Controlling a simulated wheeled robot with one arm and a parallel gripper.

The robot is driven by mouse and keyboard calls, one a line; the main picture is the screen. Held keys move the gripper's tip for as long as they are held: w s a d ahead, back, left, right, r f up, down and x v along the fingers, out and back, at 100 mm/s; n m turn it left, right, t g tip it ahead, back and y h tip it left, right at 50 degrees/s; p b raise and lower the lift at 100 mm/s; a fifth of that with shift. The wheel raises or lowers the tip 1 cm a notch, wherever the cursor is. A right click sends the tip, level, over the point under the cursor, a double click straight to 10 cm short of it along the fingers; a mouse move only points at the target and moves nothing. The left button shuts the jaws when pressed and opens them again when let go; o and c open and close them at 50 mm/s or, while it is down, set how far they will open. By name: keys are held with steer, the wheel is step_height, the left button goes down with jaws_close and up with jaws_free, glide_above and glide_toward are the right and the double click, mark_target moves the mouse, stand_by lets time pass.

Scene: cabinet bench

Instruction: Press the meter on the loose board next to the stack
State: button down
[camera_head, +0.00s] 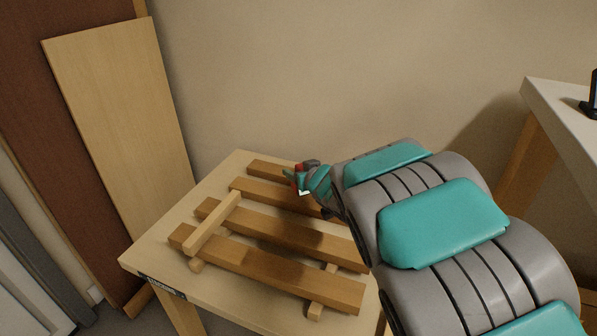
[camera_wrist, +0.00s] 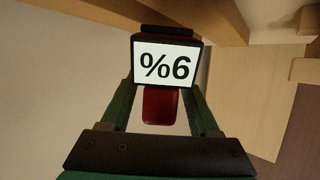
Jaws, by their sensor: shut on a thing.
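The meter (camera_wrist: 160,104), red and black with a white display reading "%6", sits between the green fingers of my gripper (camera_wrist: 163,88) in the wrist view. In the head view a small red part of the meter (camera_head: 297,179) shows at my gripper (camera_head: 308,180), above the far boards. The stack (camera_head: 285,231) is several brown boards with light cross sticks on a table. The farthest board (camera_head: 262,168) lies at the table's back, partly hidden by my gripper. I cannot tell which board is loose, nor whether the meter touches wood.
The pale table (camera_head: 143,253) has bare room at its left corner. A tall light panel (camera_head: 120,110) leans at the left by a dark brown one (camera_head: 35,90). A white-topped table (camera_head: 560,110) stands at the right. My arm covers the right side of the stack.

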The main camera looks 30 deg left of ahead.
step_height(320, 180, up, 4)
steer(key=p, duration=0.3)
stand_by(1.1)
